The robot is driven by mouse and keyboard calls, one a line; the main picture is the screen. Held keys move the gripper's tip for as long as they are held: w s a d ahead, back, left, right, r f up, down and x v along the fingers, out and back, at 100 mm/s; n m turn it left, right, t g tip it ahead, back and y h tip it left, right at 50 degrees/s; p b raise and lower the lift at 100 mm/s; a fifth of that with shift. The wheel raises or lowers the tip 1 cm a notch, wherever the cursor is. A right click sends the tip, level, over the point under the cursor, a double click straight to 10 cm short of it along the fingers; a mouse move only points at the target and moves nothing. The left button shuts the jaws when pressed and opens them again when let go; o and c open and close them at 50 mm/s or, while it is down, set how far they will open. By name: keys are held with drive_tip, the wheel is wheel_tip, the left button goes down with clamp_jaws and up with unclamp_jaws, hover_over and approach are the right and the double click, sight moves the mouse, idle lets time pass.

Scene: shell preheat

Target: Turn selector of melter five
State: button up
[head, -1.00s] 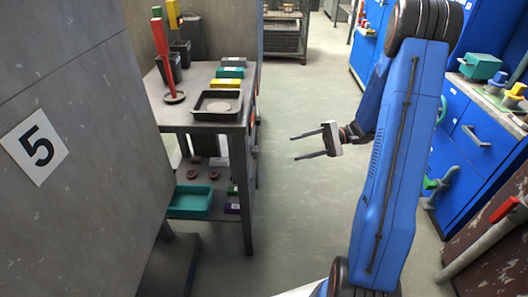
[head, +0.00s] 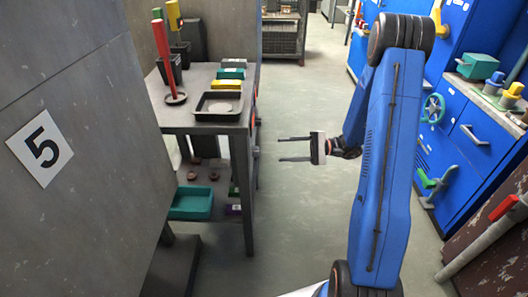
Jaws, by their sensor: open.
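A large grey panel (head: 70,90) with a white plate (head: 40,149) marked 5 fills the left of the head view. No selector shows on the visible part of this panel. My gripper (head: 280,149) is open and empty in the aisle. Its two fingers point left toward the grey cart, apart from it.
The grey cart (head: 190,117) stands beside the panel, with a black tray (head: 219,115), a red post (head: 163,55) and several coloured boxes on top. A teal bin (head: 191,202) sits on its lower shelf. Blue cabinets (head: 470,165) with a teal handwheel (head: 433,108) line the right. The aisle floor is clear.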

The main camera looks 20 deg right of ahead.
sight(256, 152)
drive_tip(key=w+a, duration=0.1)
drive_tip(key=a, duration=0.7)
drive_tip(key=shift+w+a, duration=0.35)
drive_tip(key=shift+a, duration=0.05)
drive_tip(key=shift+c, duration=0.6)
drive_tip(key=c, duration=0.9)
